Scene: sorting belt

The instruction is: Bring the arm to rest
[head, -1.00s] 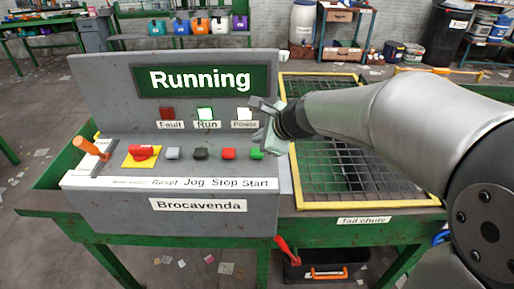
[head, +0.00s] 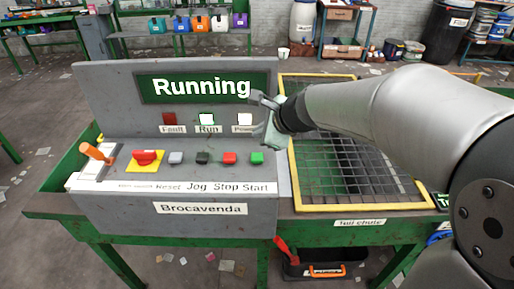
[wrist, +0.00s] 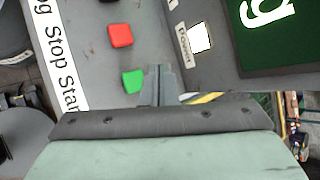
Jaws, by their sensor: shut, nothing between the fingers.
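My gripper (head: 262,112) is at the right end of the grey control console (head: 110,215), in front of its upright panel and above the green Start button (head: 257,158). It is shut and empty. In the wrist view the closed fingers (wrist: 160,85) show beside the green button (wrist: 133,81), apart from the red Stop button (wrist: 120,36). The display (head: 203,87) reads "Running", and the Run lamp (head: 207,119) is lit white. My arm reaches in from the right and hides part of the mesh behind it.
A yellow-framed mesh (head: 345,207) labelled "Tail chute" lies right of the console on a green bench. An orange-handled lever (head: 98,152) and a red switch on a yellow plate (head: 146,158) are at the console's left. A black box (head: 310,268) stands beneath the bench.

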